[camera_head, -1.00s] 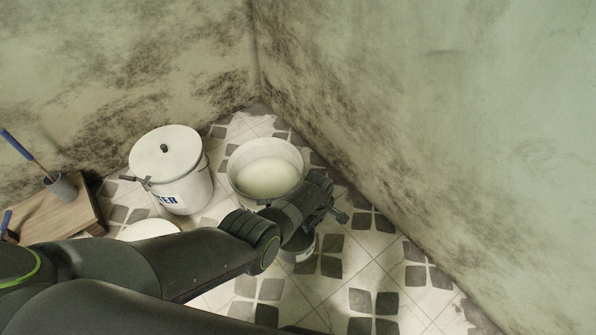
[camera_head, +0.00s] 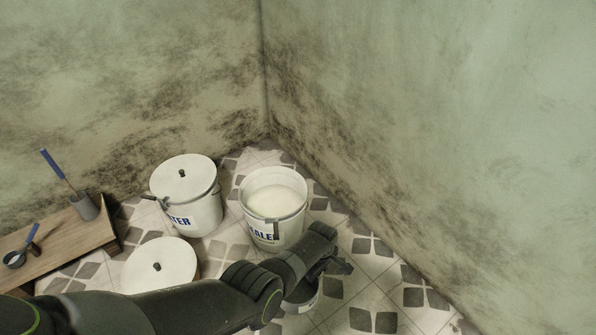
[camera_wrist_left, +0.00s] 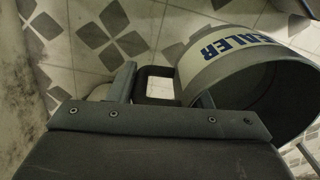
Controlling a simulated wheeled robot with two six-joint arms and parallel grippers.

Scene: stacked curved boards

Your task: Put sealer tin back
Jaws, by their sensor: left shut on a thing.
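The sealer tin (camera_wrist_left: 228,58) is a small grey tin with a white band and blue lettering ending in "ALER". In the left wrist view it is tilted, its open dark mouth facing right. My left gripper (camera_wrist_left: 165,98) is shut on its black handle (camera_wrist_left: 155,72). In the head view my left gripper (camera_head: 332,264) is in front of the larger bucket, and the tin (camera_head: 303,298) shows partly beneath my arm. The large open white bucket (camera_head: 268,232), with blue lettering partly reading "ALE", holds white liquid. My right gripper is not in view.
A lidded white bucket (camera_head: 195,208) marked "TER" stands left of the open one. A round white lid with a black knob (camera_head: 170,257) lies nearer. A wooden board (camera_head: 60,245) at left bears a cup and blue-handled tools. Walls meet behind; tiled floor at right is clear.

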